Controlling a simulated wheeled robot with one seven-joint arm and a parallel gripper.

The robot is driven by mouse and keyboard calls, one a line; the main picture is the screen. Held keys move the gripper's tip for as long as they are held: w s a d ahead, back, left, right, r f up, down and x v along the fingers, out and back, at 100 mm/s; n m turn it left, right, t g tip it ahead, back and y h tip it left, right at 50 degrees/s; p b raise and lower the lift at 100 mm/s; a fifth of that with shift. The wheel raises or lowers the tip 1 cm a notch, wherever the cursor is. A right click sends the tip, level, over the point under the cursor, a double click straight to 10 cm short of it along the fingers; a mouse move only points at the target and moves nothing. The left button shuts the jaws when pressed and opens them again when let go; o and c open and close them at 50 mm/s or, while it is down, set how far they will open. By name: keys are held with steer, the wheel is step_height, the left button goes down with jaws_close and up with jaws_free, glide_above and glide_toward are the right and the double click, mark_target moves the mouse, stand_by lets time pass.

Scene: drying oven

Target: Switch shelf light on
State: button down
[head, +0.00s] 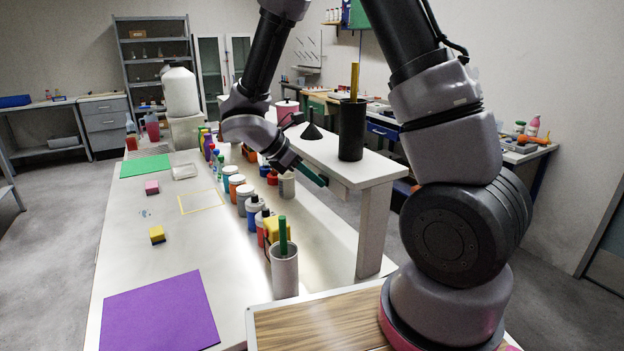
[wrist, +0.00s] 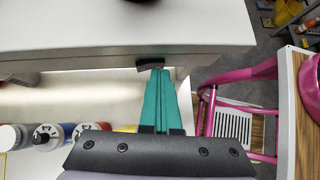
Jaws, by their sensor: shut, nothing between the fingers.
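The white raised shelf (head: 385,172) stands along the right side of the long bench. A small dark switch (wrist: 149,65) sits on the shelf's front edge in the wrist view; in the head view I cannot make it out clearly. My gripper (head: 322,180) has teal fingers, shut and empty. In the wrist view its fingertips (wrist: 158,72) are at the right end of the switch, touching or very close; I cannot tell which. A bright glow lies on the bench surface under the shelf (wrist: 70,92). The lamp itself is hidden.
Several bottles and jars (head: 238,188) line the bench below the shelf. A white cup (head: 284,272) with a green stick stands in front. A black cylinder (head: 352,130) stands on the shelf. A purple mat (head: 160,312) lies on the bench. A pink frame (wrist: 238,85) is right of my fingers.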

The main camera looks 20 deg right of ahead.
steer(key=shift+w, duration=0.1)
steer(key=shift+w+a, duration=0.3)
steer(key=shift+w, duration=0.35)
steer(key=a+f+v, duration=0.2)
steer(key=v, duration=1.1)
